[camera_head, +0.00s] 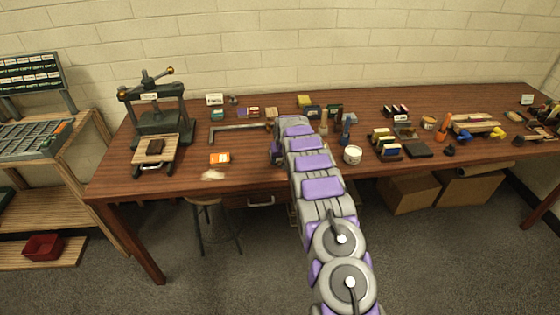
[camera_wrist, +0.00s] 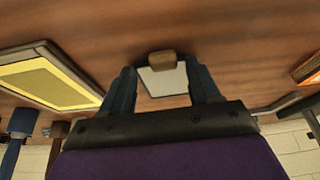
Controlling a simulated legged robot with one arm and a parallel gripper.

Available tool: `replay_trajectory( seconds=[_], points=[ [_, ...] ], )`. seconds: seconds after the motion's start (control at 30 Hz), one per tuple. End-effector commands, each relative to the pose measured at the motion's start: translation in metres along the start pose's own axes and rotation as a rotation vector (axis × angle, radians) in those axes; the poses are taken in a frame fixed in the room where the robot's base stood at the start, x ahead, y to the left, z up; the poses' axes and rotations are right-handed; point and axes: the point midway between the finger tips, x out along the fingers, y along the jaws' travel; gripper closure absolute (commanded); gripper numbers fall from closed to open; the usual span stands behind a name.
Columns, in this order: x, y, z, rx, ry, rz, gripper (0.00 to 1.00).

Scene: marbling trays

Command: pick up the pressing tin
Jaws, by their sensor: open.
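A pale grey flat plate (camera_wrist: 165,82) with a small brown wooden block on its edge lies on the wooden table in the wrist view. It looks like the pressing tin, though I cannot be sure. My gripper (camera_wrist: 160,70) is open, with one dark blue finger on each side of the plate. I cannot tell whether the fingers touch it or how high they are above the table. In the head view my arm hides the plate and most of the gripper.
A yellow-bordered frame (camera_wrist: 48,82) lies beside the gripper in the wrist view. The head view shows an iron press (camera_head: 157,115), an orange box (camera_head: 220,158), an L-shaped bar (camera_head: 238,127) and a white tub (camera_head: 352,155) on the table.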

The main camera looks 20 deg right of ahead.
Motion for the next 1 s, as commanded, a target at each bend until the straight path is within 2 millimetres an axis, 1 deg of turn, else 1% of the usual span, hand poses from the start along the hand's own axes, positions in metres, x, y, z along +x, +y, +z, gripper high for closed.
replay_trajectory(
  seconds=[0.07, 0.3, 0.33, 0.9, 1.0],
  points=[
    [0.0055, -0.0013, 0.0012, -0.001, -0.001, 0.001, 0.38],
    [0.0065, -0.0023, 0.0012, -0.001, -0.002, 0.001, 0.38],
    [0.0067, -0.0021, 0.0013, -0.001, -0.003, 0.001, 0.44],
    [0.0076, 0.0006, 0.0014, 0.001, -0.004, 0.001, 0.99],
    [0.0077, 0.0005, 0.0014, 0.001, -0.004, 0.001, 1.0]
  ],
)
